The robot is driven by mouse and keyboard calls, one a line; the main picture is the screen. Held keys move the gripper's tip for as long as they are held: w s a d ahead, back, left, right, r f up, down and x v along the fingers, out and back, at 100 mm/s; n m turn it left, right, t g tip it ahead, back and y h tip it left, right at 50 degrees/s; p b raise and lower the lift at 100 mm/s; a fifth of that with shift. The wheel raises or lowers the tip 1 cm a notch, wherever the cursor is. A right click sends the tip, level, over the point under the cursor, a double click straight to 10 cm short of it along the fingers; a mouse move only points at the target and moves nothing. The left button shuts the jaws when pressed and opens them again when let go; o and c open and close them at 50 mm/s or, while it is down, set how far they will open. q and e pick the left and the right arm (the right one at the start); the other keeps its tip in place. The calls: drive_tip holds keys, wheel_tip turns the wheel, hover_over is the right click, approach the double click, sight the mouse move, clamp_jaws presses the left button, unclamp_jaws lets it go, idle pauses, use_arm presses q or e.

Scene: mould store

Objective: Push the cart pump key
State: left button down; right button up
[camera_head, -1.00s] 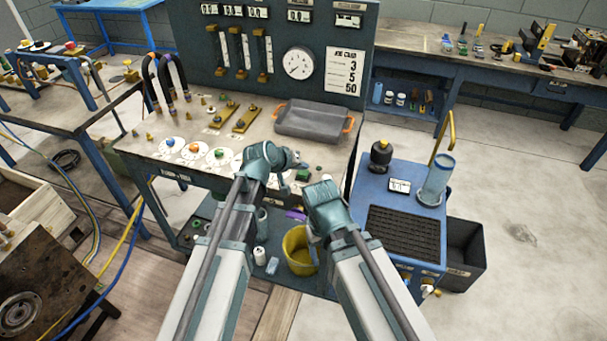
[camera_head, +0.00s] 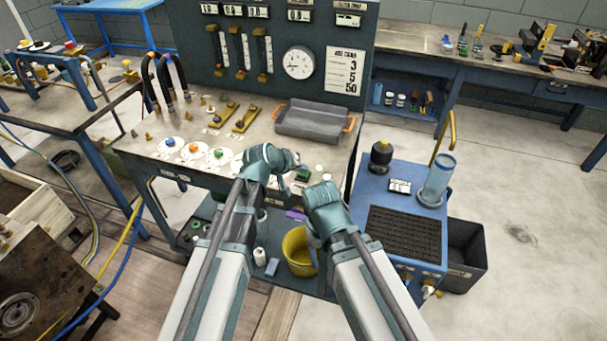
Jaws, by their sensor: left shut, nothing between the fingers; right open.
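My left gripper (camera_head: 294,160) is shut and empty, reaching right over the front right of the bench panel. A small dark green block (camera_head: 303,174) lies just below and right of its fingertips; I cannot tell whether they touch. My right gripper (camera_head: 323,200) is lower and further right, at the bench's front edge; it is open, its fingers mostly hidden by its own wrist. The blue cart (camera_head: 372,190) stands right of the bench, with a black grille, a clear cylinder (camera_head: 438,180) and a black-topped canister (camera_head: 381,155). I cannot make out which control is the cart pump key.
A grey tray (camera_head: 312,122) with orange handles sits on the bench. Behind it stands a dark panel with a round gauge (camera_head: 299,62) and readouts. A yellow bucket (camera_head: 298,252) is on the lower shelf. A black bin (camera_head: 466,256) stands beside the cart. Floor at right is clear.

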sight(302, 175)
use_arm(q)
drive_tip(key=shift+r, duration=0.2)
drive_tip(key=shift+r+p, duration=0.75)
drive_tip(key=shift+p, duration=0.15)
wheel_tip(302, 175, up, 6)
drive_tip(key=p, duration=0.6)
drive_tip(key=s+a+f+m+g+y, duration=0.2)
drive_tip(key=s, duration=0.6)
drive_tip(key=s+a+f+m+g+y, duration=0.1)
drive_tip(key=s+f+g+y, duration=0.1)
drive_tip(key=s, duration=0.7)
drive_tip(key=s+a+f+m+g+y, duration=0.2)
drive_tip(key=s+g, duration=0.1)
drive_tip(key=s, duration=0.5)
drive_tip(key=shift+s+a+f+m+g+y, duration=0.3)
drive_tip(key=shift+s+g+y, duration=0.05)
drive_tip(key=shift+g+y, duration=0.05)
